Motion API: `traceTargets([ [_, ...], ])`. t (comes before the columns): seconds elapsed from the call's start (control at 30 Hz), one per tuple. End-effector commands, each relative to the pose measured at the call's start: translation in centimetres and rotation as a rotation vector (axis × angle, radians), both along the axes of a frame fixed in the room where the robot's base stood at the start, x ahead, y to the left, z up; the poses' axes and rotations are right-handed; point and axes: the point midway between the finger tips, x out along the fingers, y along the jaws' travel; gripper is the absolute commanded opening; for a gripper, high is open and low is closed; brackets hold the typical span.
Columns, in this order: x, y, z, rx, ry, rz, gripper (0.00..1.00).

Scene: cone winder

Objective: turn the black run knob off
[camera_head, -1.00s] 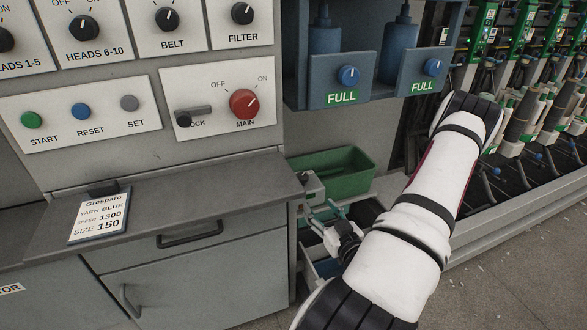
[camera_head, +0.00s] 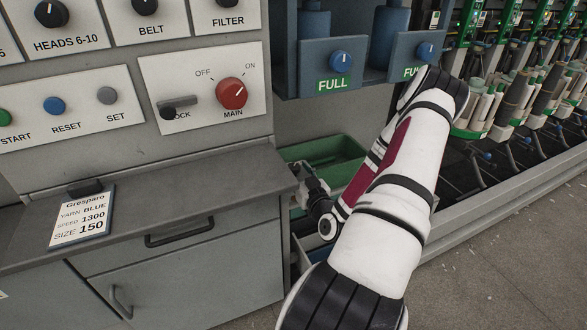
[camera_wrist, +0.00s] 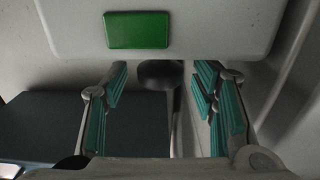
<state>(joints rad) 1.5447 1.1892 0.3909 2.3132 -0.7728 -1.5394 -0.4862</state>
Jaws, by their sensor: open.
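In the wrist view, a dark round knob-like part (camera_wrist: 158,74) shows between my fingers, below a pale housing with a green rectangle (camera_wrist: 138,30). No RUN label is readable, so I cannot tell for sure that it is the run knob. My gripper (camera_wrist: 162,88) is open, with a teal-padded finger on each side of the dark part and no clear contact. In the head view, my gripper is at the cabinet's right side, small and partly hidden by my arm. Black knobs labelled HEADS 6-10 (camera_head: 51,13), BELT (camera_head: 145,5) and FILTER (camera_head: 228,2) sit on the upper panel.
The red MAIN knob (camera_head: 231,93) is on the lower panel. A grey counter (camera_head: 190,185) holds a job card (camera_head: 82,217). A green bin (camera_head: 335,160) stands behind my gripper. Blue units marked FULL (camera_head: 333,85) hang above, with winding heads at right.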

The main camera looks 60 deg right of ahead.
Motion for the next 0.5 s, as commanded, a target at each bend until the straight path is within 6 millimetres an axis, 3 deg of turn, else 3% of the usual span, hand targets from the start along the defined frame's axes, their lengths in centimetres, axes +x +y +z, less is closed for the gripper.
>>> traceTargets([
  [0.2,1.26,-0.72,0.02,0.0,0.0,0.001,0.53],
  [0.47,1.35,-0.78,0.02,0.001,0.0,0.001,0.53],
  [0.5,1.34,-0.78,0.02,0.001,0.0,0.001,0.48],
])
